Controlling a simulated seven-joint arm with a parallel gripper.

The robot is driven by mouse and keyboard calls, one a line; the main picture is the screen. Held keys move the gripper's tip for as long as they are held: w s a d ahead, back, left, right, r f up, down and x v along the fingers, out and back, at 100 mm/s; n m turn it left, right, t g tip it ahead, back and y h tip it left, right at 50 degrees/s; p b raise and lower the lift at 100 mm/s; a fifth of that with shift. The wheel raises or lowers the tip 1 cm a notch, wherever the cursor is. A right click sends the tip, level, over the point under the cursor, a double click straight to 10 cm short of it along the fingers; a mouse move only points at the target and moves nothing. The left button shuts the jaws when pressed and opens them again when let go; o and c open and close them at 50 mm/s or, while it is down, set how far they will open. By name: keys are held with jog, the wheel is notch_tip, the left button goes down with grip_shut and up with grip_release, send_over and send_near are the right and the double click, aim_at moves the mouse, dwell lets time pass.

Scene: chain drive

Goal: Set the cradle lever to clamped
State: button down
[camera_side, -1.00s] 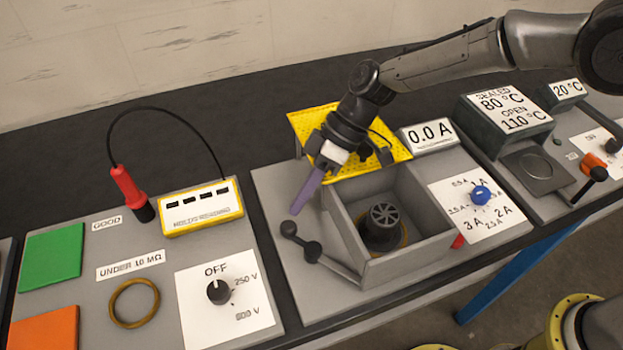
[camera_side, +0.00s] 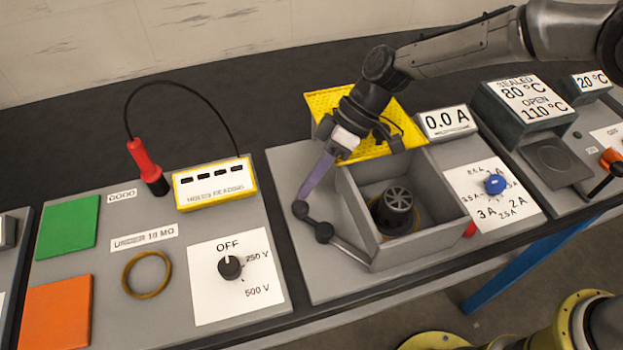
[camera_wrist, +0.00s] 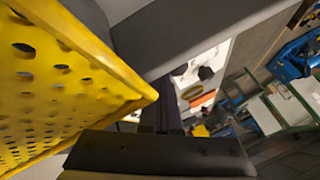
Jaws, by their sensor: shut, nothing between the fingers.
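A dark round motor-like part (camera_side: 397,205) sits inside the box. In the wrist view the gripper's dark fingers (camera_wrist: 160,118) show, and the lever cannot be made out.
A yellow perforated lid (camera_side: 405,130) stands raised behind the box and fills the left of the wrist view (camera_wrist: 60,85). A 0.0 A display (camera_side: 445,121) and a blue dial (camera_side: 495,184) are to the right. Bare grey plate lies left of the box.

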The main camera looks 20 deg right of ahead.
jog(key=shift+a, duration=0.2)
jog(key=shift+s+a, duration=0.1)
jog(key=shift+a, duration=0.45)
jog(key=shift+s+a+n+g, duration=0.35)
jog(key=shift+a+n+g, duration=0.15)
jog(key=shift+a+n, duration=0.35)
jog(key=n, duration=0.1)
jog(key=n+g+h, duration=0.1)
jog(key=n, duration=0.1)
jog(key=shift+s+a+f+g, duration=0.1)
jog(key=shift+s+a+g, duration=0.1)
jog(key=shift+a+g, duration=0.15)
jog(key=shift+s+a+n+g+h, duration=0.25)
jog(key=shift+n+g+h, duration=0.1)
jog(key=shift+n, duration=0.2)
jog(key=shift+s+a+n+g+h, duration=0.15)
jog(key=shift+s+n+g+h, duration=0.15)
jog(key=shift+n, duration=0.2)
jog(key=shift+s+a+n, duration=0.2)
jog(key=shift+s+n, duration=0.1)
jog(key=shift+s, duration=0.15)
jog(key=w+a+v, duration=0.1)
jog(key=v, duration=0.9)
jog(key=shift+a, duration=0.35)
